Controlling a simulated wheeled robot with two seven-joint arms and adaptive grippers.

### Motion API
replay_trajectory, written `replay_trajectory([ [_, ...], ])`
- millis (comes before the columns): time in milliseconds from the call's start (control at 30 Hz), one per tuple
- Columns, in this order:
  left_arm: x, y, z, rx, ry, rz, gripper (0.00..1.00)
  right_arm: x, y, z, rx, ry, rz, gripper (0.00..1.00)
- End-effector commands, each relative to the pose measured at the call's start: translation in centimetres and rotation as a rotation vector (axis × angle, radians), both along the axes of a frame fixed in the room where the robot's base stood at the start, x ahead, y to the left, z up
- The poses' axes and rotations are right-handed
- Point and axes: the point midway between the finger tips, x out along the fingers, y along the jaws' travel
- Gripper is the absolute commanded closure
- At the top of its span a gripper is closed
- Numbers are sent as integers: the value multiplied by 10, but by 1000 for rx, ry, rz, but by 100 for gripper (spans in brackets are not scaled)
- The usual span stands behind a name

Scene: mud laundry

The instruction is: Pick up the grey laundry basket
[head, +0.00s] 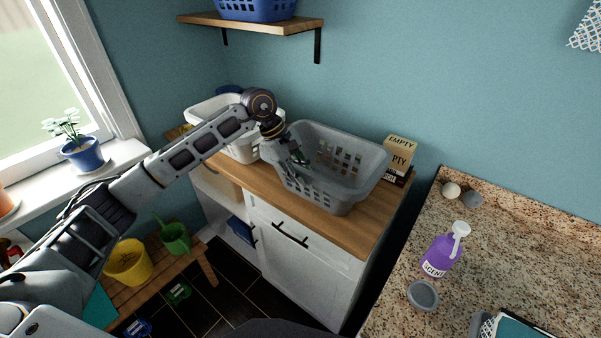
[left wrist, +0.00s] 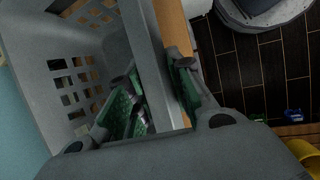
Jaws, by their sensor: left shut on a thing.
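The grey laundry basket (head: 340,178) stands upright on the wooden top of the white cabinet in the head view. It looks empty. My left gripper (head: 297,160) reaches in from the left and is shut on the basket's near left rim. In the left wrist view the basket (left wrist: 72,75) fills the left side, and the green-padded fingers of my left gripper (left wrist: 155,95) lie on either side of its wall. My right gripper is not in view.
A white basket (head: 241,148) stands close left of the grey one. Boxes (head: 400,150) marked EMPTY stand at its right. A shelf (head: 250,24) with a blue basket hangs above. A granite counter (head: 510,230) with a purple bottle (head: 441,252) is at right.

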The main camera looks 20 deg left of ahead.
Motion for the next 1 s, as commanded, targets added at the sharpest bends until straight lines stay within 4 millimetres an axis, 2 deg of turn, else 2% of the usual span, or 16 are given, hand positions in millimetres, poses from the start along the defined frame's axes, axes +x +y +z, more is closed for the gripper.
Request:
replay_trajectory([
  [600,1,-1,84,-3,-6,-2,100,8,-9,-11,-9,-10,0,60],
  [800,1,0,97,-2,-5,-1,100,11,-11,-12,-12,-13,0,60],
  [1000,1,0,101,-3,-4,-1,100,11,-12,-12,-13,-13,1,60],
])
